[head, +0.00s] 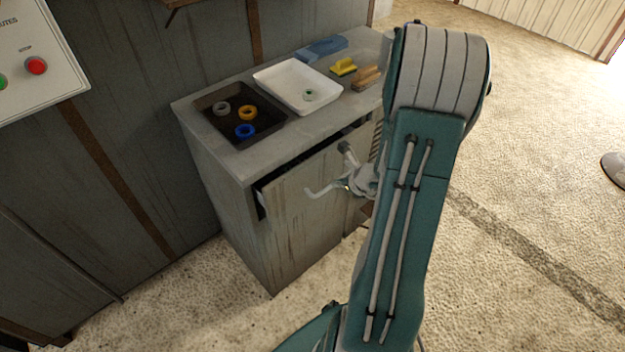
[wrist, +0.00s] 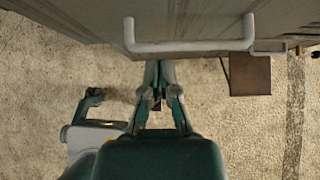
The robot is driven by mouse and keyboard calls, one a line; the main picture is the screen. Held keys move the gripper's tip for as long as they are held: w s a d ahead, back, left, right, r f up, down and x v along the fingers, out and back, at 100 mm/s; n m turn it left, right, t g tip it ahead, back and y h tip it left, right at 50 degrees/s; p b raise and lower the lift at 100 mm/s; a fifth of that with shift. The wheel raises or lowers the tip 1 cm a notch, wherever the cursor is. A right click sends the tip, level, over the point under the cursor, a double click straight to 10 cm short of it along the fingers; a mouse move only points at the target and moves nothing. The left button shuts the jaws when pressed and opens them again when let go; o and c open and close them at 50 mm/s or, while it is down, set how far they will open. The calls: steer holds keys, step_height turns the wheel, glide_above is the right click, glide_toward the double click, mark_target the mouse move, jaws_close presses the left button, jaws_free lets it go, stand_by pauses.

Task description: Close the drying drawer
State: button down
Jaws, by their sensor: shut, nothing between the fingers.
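The drying drawer's weathered grey front (head: 295,205) stands a little out from the cabinet (head: 225,200) in the head view, with a dark gap along its top and left edges. Its pale bar handle (head: 318,191) is on the front, and the handle also spans the top of the wrist view (wrist: 190,46). My gripper (head: 350,182) is beside the handle in the head view, partly hidden by my arm. In the wrist view my gripper (wrist: 158,68) is shut and empty, its tips near the handle's middle. I cannot tell whether they touch it.
On the countertop (head: 185,104) are a dark tray (head: 262,142) with rings, a white tray (head: 275,78) with one ring, a blue cloth (head: 320,48), a yellow brush (head: 344,67) and a wooden brush (head: 368,77).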

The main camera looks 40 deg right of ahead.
mark_target(318, 178)
steer(key=x, duration=0.9)
steer(key=shift+w+f, duration=0.2)
steer(key=shift+f, duration=0.15)
steer(key=shift+d, duration=0.45)
steer(key=shift+w+a, duration=0.15)
steer(key=shift+w, duration=0.55)
steer(key=shift+w+a, duration=0.15)
steer(key=shift+w, duration=0.5)
